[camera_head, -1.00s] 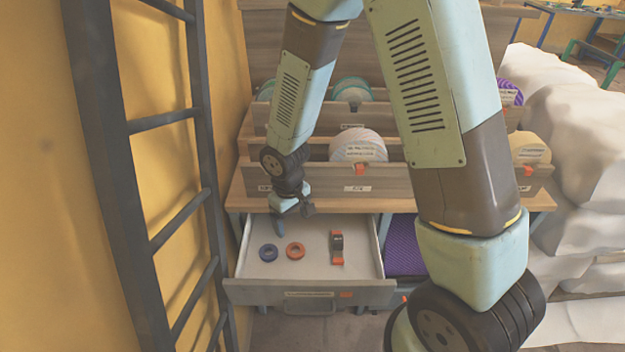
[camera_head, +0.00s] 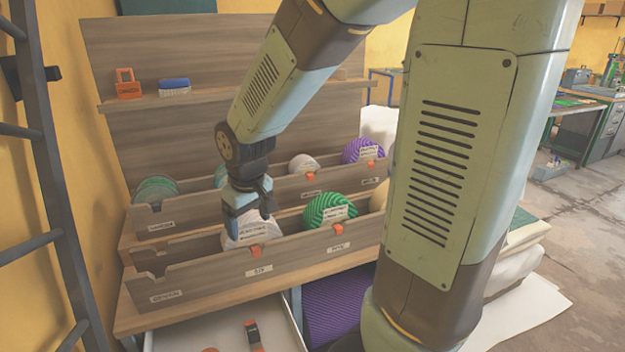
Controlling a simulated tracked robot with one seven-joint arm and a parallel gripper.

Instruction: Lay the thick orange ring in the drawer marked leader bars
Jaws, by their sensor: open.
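An orange ring (camera_head: 210,350) shows only as a sliver at the bottom edge, inside the open pale drawer (camera_head: 180,337). A dark tool with orange ends (camera_head: 253,333) lies in the same drawer to its right. The drawer's front and any marking on it are out of frame. My gripper (camera_head: 250,212) points down, open, in front of a white roll (camera_head: 242,238) in the front wooden trough, well above the drawer. I cannot tell whether it touches the roll.
The front trough (camera_head: 200,280) also holds a green roll (camera_head: 325,209). The rear trough (camera_head: 280,188) holds green, pale and purple rolls. A purple mat (camera_head: 335,300) lies right of the drawer. A dark ladder (camera_head: 50,180) stands at the left.

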